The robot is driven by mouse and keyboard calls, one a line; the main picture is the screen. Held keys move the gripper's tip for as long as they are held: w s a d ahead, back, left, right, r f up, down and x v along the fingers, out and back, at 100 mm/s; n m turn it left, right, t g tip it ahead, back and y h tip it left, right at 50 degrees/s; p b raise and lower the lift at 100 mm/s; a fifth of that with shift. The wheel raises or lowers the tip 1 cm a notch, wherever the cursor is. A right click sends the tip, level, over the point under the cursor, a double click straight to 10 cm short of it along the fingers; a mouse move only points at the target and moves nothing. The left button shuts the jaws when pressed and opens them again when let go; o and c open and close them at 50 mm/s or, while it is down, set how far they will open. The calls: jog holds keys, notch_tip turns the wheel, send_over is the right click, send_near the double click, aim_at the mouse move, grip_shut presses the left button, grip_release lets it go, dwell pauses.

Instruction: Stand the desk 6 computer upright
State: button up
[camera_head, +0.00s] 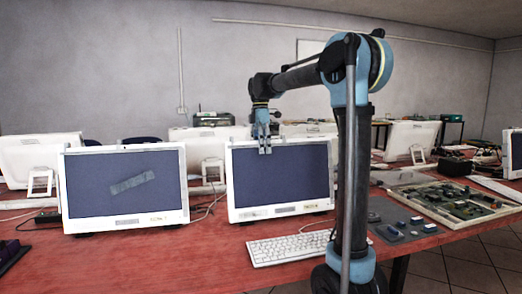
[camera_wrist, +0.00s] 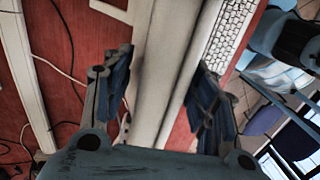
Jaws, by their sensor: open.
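Two white computers with dark screens stand upright at the front of the red desk: a left one (camera_head: 125,188) and a right one (camera_head: 280,182). Small labels on their lower frames are too small to read, so I cannot tell which is the desk 6 computer. My gripper (camera_head: 265,151) points down at the top edge of the right computer. In the wrist view my gripper (camera_wrist: 160,72) is open, with its blue fingers on either side of that computer's pale top edge (camera_wrist: 165,62). I cannot tell whether a finger touches it.
A white keyboard (camera_head: 288,248) lies in front of the right computer. A board with electronic parts (camera_head: 455,203) and small blue parts lie to the right. More white computers (camera_head: 411,140) stand behind. Cables (camera_head: 208,206) run between the computers. The desk's front left is mostly clear.

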grip_shut()
jog(key=shift+t, duration=0.9)
jog(key=shift+s+d+r, duration=0.1)
jog(key=shift+s+d, duration=0.1)
jog(key=shift+s, duration=0.55)
jog(key=shift+s+d+r, duration=0.15)
jog(key=shift+s+d, duration=0.05)
jog(key=shift+s, duration=0.55)
jog(key=shift+s+d+r, duration=0.1)
jog(key=shift+s+d, duration=0.1)
jog(key=shift+s, duration=0.55)
grip_release()
jog(key=shift+s, duration=0.1)
notch_tip(320, 180, up, 12)
jog(key=shift+w, duration=0.45)
